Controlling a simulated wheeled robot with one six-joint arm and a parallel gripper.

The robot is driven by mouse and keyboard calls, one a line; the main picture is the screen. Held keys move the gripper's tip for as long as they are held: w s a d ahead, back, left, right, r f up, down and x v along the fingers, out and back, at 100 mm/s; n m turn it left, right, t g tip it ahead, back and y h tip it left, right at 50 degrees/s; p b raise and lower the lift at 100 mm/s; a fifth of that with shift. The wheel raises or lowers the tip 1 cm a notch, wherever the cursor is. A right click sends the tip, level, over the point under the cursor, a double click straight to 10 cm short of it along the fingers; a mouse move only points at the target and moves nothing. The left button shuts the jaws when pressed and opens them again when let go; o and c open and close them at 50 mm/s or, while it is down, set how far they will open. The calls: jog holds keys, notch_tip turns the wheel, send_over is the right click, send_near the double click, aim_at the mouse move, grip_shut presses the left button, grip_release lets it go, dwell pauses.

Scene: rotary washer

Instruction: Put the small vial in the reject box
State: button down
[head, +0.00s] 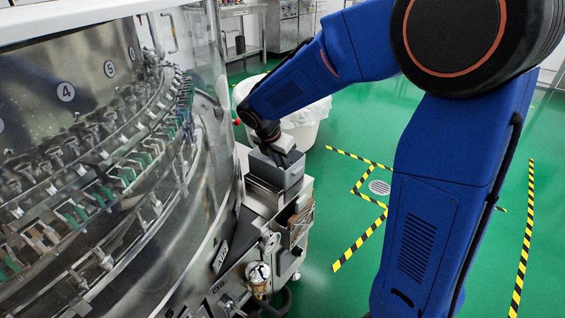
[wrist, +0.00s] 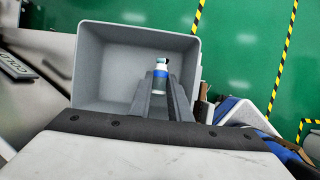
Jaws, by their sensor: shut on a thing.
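The small vial (wrist: 160,73) shows in the wrist view, with a whitish body, a blue band and a teal-grey top. My gripper (wrist: 160,80) is shut on it, with a dark grey finger on each side. The grey reject box (wrist: 89,65) is open-topped and lies below the vial in the wrist view; its inside looks empty. In the head view the box (head: 276,176) stands on a metal ledge at the machine's side. My gripper (head: 277,151) is at the box's opening there. The vial is hidden in the head view.
The rotary washer (head: 90,150) with its curved clear guard fills the left. A white lined bin (head: 302,128) stands behind the box. Green floor with striped tape is open at right.

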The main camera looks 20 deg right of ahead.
jog(key=c, duration=1.6)
grip_release()
jog(key=shift+c, duration=0.2)
notch_tip(320, 180, up, 13)
dwell(1.8)
